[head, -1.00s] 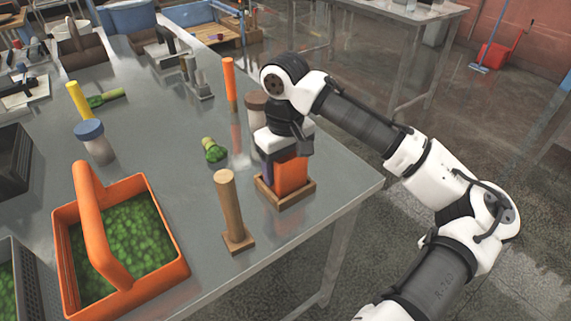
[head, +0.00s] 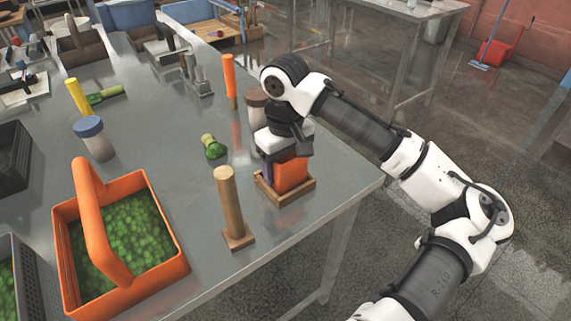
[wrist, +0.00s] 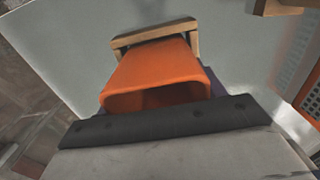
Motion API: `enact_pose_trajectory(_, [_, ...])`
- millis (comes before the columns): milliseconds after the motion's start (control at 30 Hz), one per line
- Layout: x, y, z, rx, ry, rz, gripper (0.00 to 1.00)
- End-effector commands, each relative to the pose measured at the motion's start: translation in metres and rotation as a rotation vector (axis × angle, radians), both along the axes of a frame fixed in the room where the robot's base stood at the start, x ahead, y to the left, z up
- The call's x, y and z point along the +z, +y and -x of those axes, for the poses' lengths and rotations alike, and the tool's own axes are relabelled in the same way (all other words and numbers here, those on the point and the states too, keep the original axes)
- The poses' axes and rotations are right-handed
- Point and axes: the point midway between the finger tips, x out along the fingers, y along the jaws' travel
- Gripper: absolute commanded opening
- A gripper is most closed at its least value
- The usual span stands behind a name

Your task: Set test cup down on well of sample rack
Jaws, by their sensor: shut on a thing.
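The test cup is an orange, wide-mouthed cup (head: 292,174), with its open rim facing the wrist camera (wrist: 160,70). The sample rack is a small, low wooden frame (head: 287,198) near the table's right edge. It also shows beyond the cup in the wrist view (wrist: 155,33). My gripper (head: 272,157) is shut on the cup from above. The cup's lower end is within the rack's frame. Whether it touches the bottom of the well is hidden by the rack walls.
A wooden post on a square base (head: 229,205) stands just left of the rack. A brown-lidded jar (head: 255,105) stands behind my gripper. A green vegetable piece (head: 213,147) and an orange basket (head: 178,262) are further left. The table's edge is close on the right.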

Motion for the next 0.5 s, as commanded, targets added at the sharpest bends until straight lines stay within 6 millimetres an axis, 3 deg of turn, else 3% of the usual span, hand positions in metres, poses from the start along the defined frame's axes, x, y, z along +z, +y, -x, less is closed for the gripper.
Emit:
enact_pose_trajectory(433, [-0.0024, 0.0000, 0.0000, 0.000, 0.000, 0.000, 0.44])
enact_pose_trajectory(467, [-0.0024, 0.0000, 0.0000, 0.000, 0.000, 0.000, 0.72])
enact_pose_trajectory(500, [-0.0024, -0.0001, 0.0000, 0.000, 0.000, 0.000, 0.77])
